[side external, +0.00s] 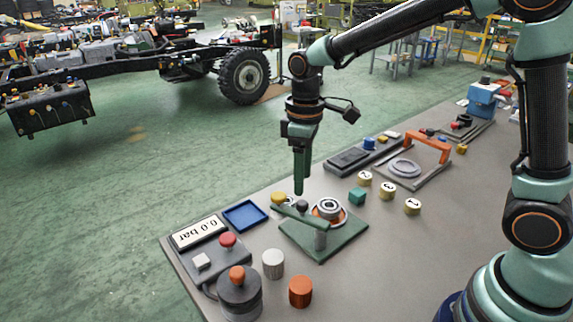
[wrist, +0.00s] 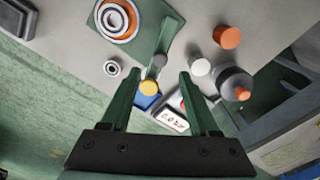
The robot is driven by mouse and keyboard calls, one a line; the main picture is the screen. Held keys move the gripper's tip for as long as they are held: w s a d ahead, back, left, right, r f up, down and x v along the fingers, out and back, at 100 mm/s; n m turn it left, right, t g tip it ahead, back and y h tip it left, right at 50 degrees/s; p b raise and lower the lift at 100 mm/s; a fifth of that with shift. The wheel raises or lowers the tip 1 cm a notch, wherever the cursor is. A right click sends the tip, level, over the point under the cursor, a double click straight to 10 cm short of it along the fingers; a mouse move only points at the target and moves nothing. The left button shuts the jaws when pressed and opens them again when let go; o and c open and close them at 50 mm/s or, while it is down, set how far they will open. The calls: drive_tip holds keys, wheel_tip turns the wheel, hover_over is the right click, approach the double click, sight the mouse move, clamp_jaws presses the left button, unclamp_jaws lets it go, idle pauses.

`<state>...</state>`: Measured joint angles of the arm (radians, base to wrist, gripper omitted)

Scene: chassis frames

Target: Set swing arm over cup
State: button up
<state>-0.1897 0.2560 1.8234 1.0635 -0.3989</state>
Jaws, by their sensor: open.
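A gauge box (side external: 199,232) with a red button, a pale cylinder (side external: 273,264) and an orange cylinder (side external: 300,291) stand in front. Numbered yellow pieces (side external: 388,191) are at the right.

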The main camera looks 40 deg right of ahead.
sight(302, 202)
wheel_tip(302, 202, down, 6)
drive_tip(key=shift+f, duration=0.1)
idle(0.4)
clamp_jaws()
idle(1.2)
